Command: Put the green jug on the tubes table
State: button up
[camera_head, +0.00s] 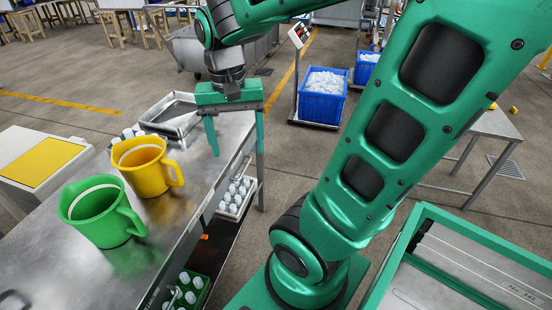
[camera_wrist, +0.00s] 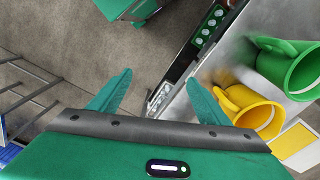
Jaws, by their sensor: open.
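The green jug (camera_head: 101,211) stands upright on a steel table (camera_head: 60,262), with its handle towards the table's right edge. The jug also shows at the right in the wrist view (camera_wrist: 293,65). My gripper (camera_head: 236,132) is open and empty over the table's right edge, beyond the yellow jug and apart from both jugs. Its two fingers also show in the wrist view (camera_wrist: 160,98), with nothing between them. Which table is the tubes table is not clear from these views.
A yellow jug (camera_head: 146,166) stands just behind the green one, between it and my gripper. A steel tray (camera_head: 172,116) lies at the table's far end. Racks of white tubes (camera_head: 236,195) sit on a lower shelf.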

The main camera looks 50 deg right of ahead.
jog(key=s+d+f+n, duration=0.2)
jog(key=s+d, duration=0.2)
jog(key=s, duration=0.5)
jog(key=shift+s+f+y, duration=0.3)
jog(key=shift+s+f, duration=0.05)
jog(key=shift+d, duration=0.1)
dwell(0.5)
